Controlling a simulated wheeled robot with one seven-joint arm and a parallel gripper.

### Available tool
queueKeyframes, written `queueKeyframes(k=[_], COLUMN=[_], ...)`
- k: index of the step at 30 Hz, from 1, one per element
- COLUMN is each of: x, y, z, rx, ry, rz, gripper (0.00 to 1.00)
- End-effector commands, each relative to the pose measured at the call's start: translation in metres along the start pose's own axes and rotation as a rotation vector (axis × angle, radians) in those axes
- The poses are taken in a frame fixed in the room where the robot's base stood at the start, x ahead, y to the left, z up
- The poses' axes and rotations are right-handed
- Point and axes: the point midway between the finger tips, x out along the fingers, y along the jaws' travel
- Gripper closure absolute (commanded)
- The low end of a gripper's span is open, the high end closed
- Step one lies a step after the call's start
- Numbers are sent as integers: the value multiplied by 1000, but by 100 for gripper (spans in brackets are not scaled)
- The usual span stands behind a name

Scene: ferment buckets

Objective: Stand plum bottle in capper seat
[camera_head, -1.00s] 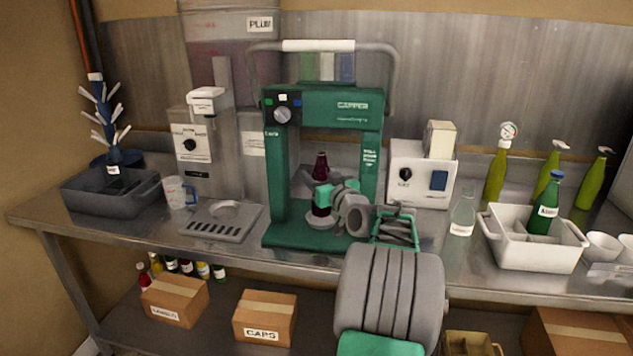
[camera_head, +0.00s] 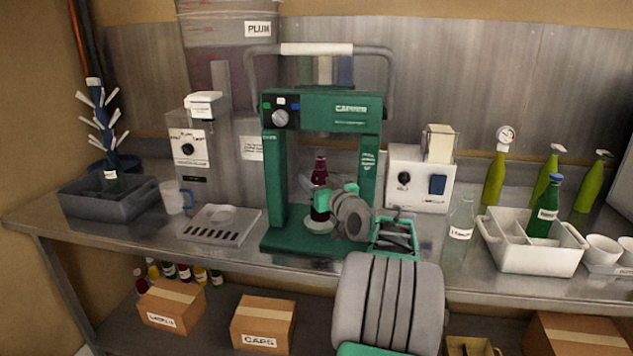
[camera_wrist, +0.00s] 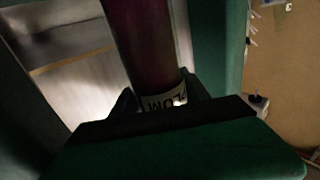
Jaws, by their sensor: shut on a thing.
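The plum bottle (camera_head: 320,172) is dark red and stands upright inside the green capper (camera_head: 331,112), above its round pale seat (camera_head: 319,226). My gripper (camera_head: 325,200) is shut on the bottle and reaches in from the right. In the wrist view the bottle (camera_wrist: 143,45) rises between the fingers, with its white "PLUM" label (camera_wrist: 165,102) partly showing. The wrist view also shows my gripper (camera_wrist: 158,103) around it. The bottle's base is mostly hidden, so I cannot tell whether it touches the seat.
The capper's posts stand close on both sides. A drip tray (camera_head: 208,236) and a grey bin (camera_head: 88,209) lie to the left. A white control box (camera_head: 418,190), a clear bottle (camera_head: 461,222) and a white crate (camera_head: 528,258) stand to the right.

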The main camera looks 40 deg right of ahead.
Motion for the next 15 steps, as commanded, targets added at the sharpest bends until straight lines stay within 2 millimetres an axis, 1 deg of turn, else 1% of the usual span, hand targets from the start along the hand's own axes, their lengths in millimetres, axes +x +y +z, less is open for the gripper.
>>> queueKeyframes(k=[1,5,15], x=[0,0,0], y=[0,0,0], z=[-3,-3,2], rx=[-2,-2,-2], ry=[5,5,5], rz=[0,0,0], gripper=[100,100,100])
